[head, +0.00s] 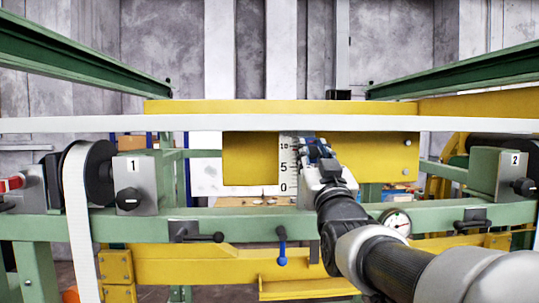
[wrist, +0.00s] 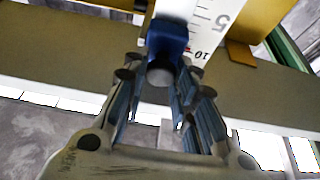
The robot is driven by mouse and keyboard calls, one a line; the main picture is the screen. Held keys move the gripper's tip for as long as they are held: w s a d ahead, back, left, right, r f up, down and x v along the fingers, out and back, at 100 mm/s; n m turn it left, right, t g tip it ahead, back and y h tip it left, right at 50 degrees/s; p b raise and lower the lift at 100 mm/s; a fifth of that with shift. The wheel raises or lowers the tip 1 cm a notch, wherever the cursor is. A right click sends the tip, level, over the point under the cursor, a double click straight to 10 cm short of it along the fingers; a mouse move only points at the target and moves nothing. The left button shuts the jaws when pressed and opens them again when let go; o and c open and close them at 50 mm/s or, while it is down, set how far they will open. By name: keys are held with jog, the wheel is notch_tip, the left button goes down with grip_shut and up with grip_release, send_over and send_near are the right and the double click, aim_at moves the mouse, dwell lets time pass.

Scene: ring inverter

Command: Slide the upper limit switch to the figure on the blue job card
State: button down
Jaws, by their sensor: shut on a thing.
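The upper limit switch is a blue slider (wrist: 168,36) with a round grey knob in the wrist view. It sits beside a white scale (head: 288,178) marked 0, 5 and 10 from bottom to top in the head view. The slider is near the 10 mark; its exact reading cannot be told. My gripper (head: 314,150) is in front of the yellow panel, just right of the scale, and hides most of the slider there. In the wrist view my gripper (wrist: 160,82) has its fingers around the knob, shut on it. I see no blue job card.
A yellow panel (head: 250,158) stands behind the scale. A white belt (head: 240,124) crosses above it. Below are a green rail (head: 130,228), a blue-handled lever (head: 282,245) and a round gauge (head: 397,222). Knob boxes 1 (head: 138,182) and 2 (head: 498,173) stand at the sides.

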jog(key=shift+b, duration=0.3)
jog(key=shift+f+b, duration=0.25)
jog(key=shift+b, duration=0.75)
jog(key=shift+r, duration=0.15)
jog(key=c, duration=1.3)
grip_release()
jog(key=shift+s, duration=0.1)
jog(key=v, duration=1.2)
